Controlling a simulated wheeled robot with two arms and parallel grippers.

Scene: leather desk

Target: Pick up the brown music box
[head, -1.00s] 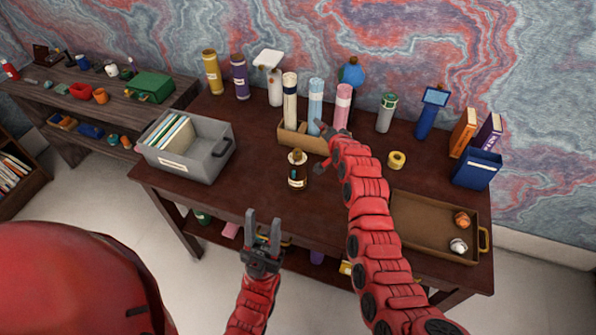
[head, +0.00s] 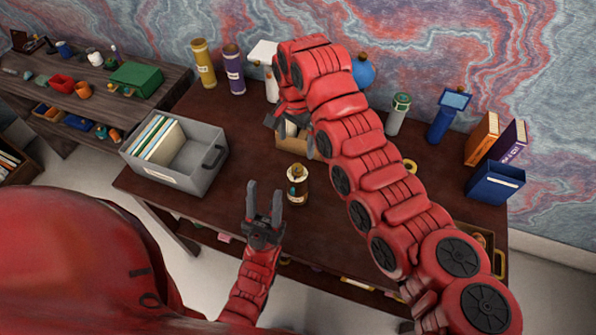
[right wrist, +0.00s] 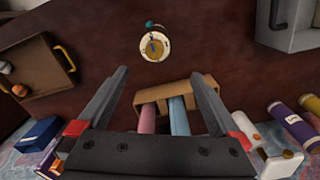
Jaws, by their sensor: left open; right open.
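A small dark brown box-like thing (head: 25,42) stands at the far left end of the side shelf. It is too small to tell for sure whether it is the music box. My right gripper (head: 290,133) is open above the desk, over the cardboard holder, which my arm partly hides. In the right wrist view its open fingers (right wrist: 160,95) point past the cardboard holder (right wrist: 195,85), with nothing held between them.
The dark bottle (head: 297,184) stands mid-desk. A grey file bin (head: 205,150) is at the left. Yellow and purple tubes (head: 233,70) stand at the back. Books (head: 482,135) and a blue box (head: 495,183) are at the right. A brown tray (right wrist: 40,55) shows in the right wrist view.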

